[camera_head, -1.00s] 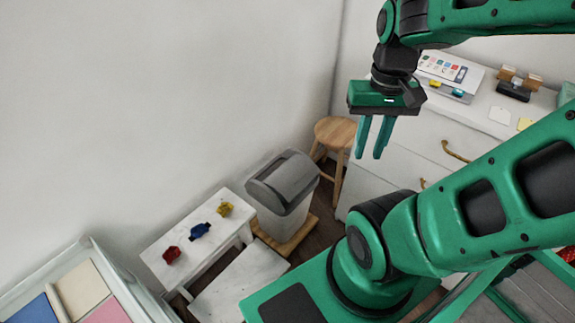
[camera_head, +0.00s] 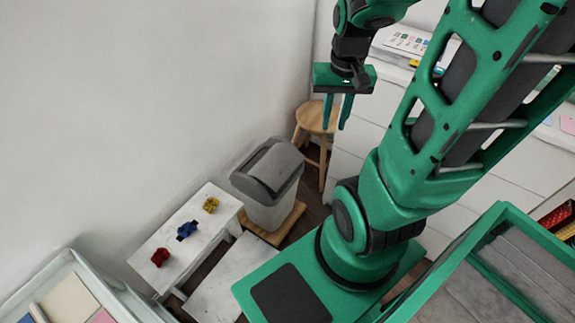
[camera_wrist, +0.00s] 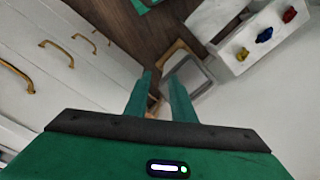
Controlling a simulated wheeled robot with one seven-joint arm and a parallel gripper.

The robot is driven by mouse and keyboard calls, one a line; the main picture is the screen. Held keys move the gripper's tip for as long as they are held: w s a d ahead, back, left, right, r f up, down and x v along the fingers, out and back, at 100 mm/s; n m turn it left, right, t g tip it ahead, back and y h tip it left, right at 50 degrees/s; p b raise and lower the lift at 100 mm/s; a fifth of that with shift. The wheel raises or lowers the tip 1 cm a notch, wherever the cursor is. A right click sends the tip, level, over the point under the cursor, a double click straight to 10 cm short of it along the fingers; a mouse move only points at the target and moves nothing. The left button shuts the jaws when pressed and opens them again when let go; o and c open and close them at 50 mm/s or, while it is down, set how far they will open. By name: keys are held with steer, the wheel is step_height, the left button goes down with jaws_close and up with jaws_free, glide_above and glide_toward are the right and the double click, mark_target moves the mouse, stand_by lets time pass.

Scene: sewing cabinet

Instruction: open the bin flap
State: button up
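The grey bin (camera_head: 268,208) stands on a wooden base in the head view, against the white wall. Its darker grey flap (camera_head: 277,165) sits in the sloped lid and looks closed. My gripper (camera_head: 335,127) is up and to the right of the bin, apart from it. Its two green fingers point down with a clear gap and nothing between them. In the wrist view the fingers (camera_wrist: 160,76) are also apart. A grey shape that looks like the bin (camera_wrist: 190,75) lies just beyond the right finger; its flap is hard to make out there.
A wooden stool (camera_head: 316,115) stands behind the bin, beneath my gripper. A white bench (camera_head: 215,221) with red, blue and yellow pieces is left of the bin. White drawers with brass handles (camera_wrist: 18,77) stand at the wrist view's left. A wooden base (camera_head: 279,232) surrounds the bin's foot.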

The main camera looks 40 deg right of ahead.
steer(key=w+d+f+m+t, duration=0.1)
steer(key=w+d+f+m, duration=0.1)
steer(key=w+f, duration=0.85)
steer(key=m+t+y, duration=0.2)
steer(key=m+t, duration=0.1)
steer(key=m, duration=0.2)
glide_toward(287, 166)
steer(key=x, duration=0.8)
steer(key=shift+a, duration=0.1)
jaws_close()
